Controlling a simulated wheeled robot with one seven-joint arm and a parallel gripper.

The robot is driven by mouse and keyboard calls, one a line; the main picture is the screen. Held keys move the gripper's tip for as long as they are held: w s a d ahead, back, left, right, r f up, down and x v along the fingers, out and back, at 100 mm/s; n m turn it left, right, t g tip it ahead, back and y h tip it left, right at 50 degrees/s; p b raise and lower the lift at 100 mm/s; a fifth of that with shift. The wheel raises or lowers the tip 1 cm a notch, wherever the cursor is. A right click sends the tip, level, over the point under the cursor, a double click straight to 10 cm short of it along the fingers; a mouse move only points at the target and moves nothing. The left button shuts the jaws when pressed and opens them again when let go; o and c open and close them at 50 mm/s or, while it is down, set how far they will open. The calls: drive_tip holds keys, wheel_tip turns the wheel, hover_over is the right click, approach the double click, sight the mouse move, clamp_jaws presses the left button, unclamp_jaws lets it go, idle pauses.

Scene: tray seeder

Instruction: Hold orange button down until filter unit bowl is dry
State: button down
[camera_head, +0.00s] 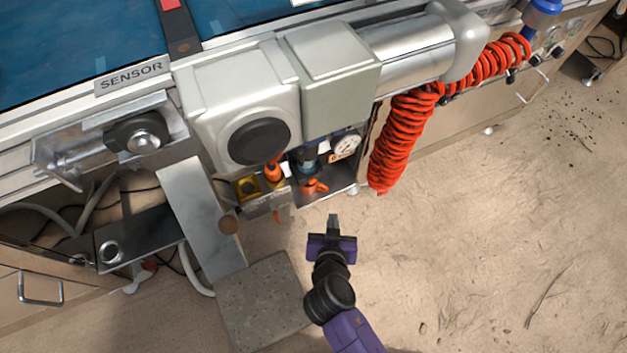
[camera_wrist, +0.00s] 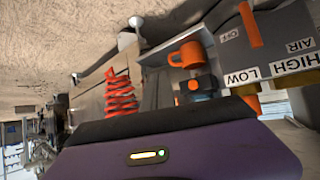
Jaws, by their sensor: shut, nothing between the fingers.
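My gripper (camera_head: 333,222) is shut and empty. It is in front of and below an open recess under the machine housing, apart from it. In the head view the recess holds a small dark blue-grey unit (camera_head: 307,160), perhaps the filter unit, with an orange part (camera_head: 315,187) below it. The wrist view shows a blue and black part (camera_wrist: 203,84) with orange pieces (camera_wrist: 188,56) around it. I cannot tell which orange piece is the button, or whether the bowl holds water. My gripper's purple body fills the bottom of the wrist view; its fingertips are hidden there.
A round gauge (camera_head: 346,145) sits right of the unit. A control panel (camera_wrist: 262,62) reads OFF, LOW, HIGH and AIR and has an orange lever (camera_wrist: 250,24). A red coiled hose (camera_head: 400,140) hangs to the right. A metal arm (camera_head: 200,215) stands left. Open floor lies right.

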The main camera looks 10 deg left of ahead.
sight(312, 181)
drive_tip(key=w+a+b, duration=0.2)
drive_tip(key=w+a, duration=0.2)
drive_tip(key=w, duration=0.3)
drive_tip(key=shift+a, duration=0.35)
idle(1.9)
drive_tip(key=shift+w+a+b, duration=0.25)
drive_tip(key=shift+w+b, duration=0.1)
drive_tip(key=shift+b, duration=0.05)
drive_tip(key=shift+w+a, duration=0.25)
drive_tip(key=shift+w, duration=0.1)
idle(2.1)
idle(1.4)
drive_tip(key=shift+s+d, duration=0.45)
drive_tip(key=shift+s, duration=0.3)
